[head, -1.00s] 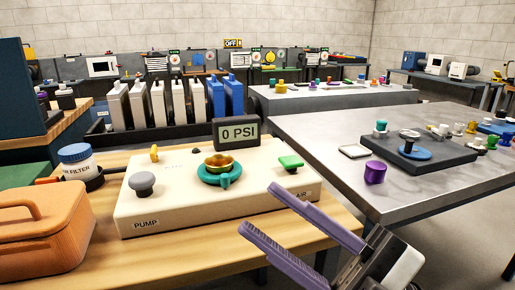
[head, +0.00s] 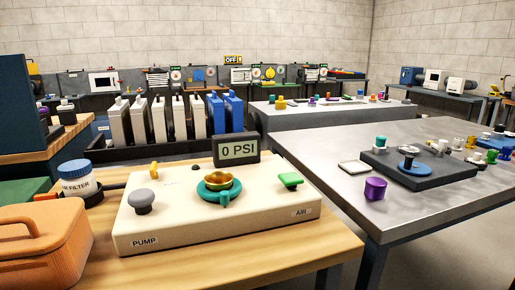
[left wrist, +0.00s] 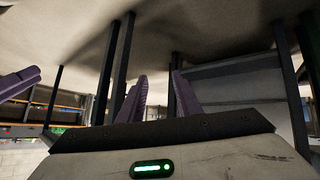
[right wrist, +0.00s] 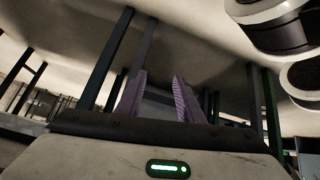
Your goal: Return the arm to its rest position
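Neither gripper shows in the head view now. In the left wrist view my left gripper (left wrist: 159,92) has its two purple fingers apart with nothing between them. In the right wrist view my right gripper (right wrist: 160,92) also has its purple fingers apart and empty. Both wrist cameras look at dark table legs and pale undersides. Another purple finger (left wrist: 18,82) shows at the left edge of the left wrist view. In the head view the cream pump box (head: 218,222) stands on the wooden bench, with a teal fitting (head: 219,190) holding a gold cup on top.
An orange case (head: 45,245) sits at the front left beside an air filter jar (head: 77,178). The metal table (head: 330,160) at right bears a purple cup (head: 375,188) and a dark block (head: 418,172).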

